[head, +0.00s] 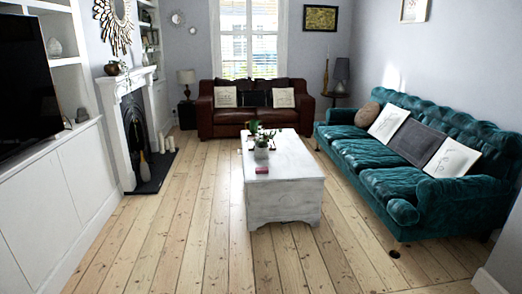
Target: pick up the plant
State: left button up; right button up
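A small green plant (261,137) in a grey-white pot stands upright on the white chest-like coffee table (285,197). It is near the middle of the table top, towards the left edge. A small dark-and-red item lies on the table just in front of the pot. Neither of my grippers shows in the head view.
A teal sofa (390,181) stands along the right and a brown leather sofa (256,121) behind the table. A white fireplace (122,130) and low cabinets (58,200) line the left. The floorboards (190,220) are clear in front and left of the table.

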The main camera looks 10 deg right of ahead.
aim_at(262, 149)
jog(key=i+z, duration=0.3)
jog(key=i, duration=1.75)
